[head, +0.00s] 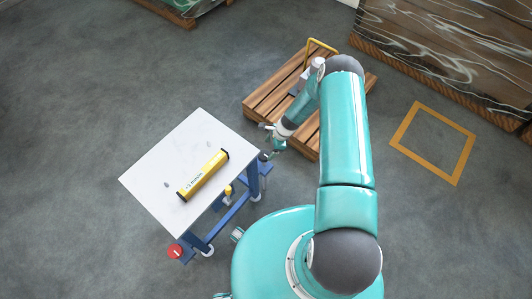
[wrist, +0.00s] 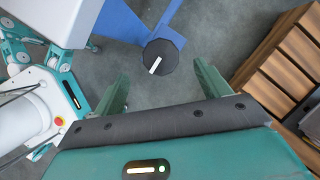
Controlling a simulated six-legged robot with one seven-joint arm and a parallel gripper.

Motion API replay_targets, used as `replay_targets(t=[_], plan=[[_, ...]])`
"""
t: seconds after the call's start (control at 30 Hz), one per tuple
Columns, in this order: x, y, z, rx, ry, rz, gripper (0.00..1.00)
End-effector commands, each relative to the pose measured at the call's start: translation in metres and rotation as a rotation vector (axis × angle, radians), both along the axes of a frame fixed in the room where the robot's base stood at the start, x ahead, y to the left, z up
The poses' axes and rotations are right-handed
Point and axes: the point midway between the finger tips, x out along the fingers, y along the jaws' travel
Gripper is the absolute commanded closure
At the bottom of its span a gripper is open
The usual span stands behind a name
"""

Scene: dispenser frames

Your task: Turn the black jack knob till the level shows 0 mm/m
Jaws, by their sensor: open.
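The black jack knob (wrist: 161,57) has a white pointer line and sits on a blue bracket in the wrist view. It shows small at the table's right corner in the head view (head: 263,156). My gripper (wrist: 160,84) is open and empty; the knob appears ahead of the gap between its green fingers, apart from them. In the head view my gripper (head: 274,143) is beside that corner. The yellow level (head: 204,175) lies on the white tabletop (head: 155,180); its small label seems to read +5 mm/m.
A red knob (head: 175,251) with a white mark is at the table's front corner. Blue legs (head: 231,217) carry the table. A wooden pallet (head: 265,100) stands behind my arm. Large crates (head: 450,50) fill the back right. An orange square (head: 433,142) marks open floor.

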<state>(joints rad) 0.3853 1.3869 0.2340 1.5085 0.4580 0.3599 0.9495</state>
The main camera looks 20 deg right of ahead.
Motion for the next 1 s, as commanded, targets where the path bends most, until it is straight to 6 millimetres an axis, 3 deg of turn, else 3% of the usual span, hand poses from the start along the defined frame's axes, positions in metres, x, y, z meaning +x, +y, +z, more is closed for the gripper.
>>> replay_targets(t=[0.1,0.3,0.67,0.9,1.0], plan=[[0.001,0.009,-0.023,0.001,0.002,0.001,0.25],[0.004,0.017,-0.047,0.0,-0.001,0.001,0.25],[0.006,0.018,-0.054,-0.001,-0.002,-0.001,0.25],[0.005,0.018,-0.054,-0.001,-0.002,-0.001,0.68],[0.005,0.018,-0.054,-0.001,-0.001,0.0,0.69]])
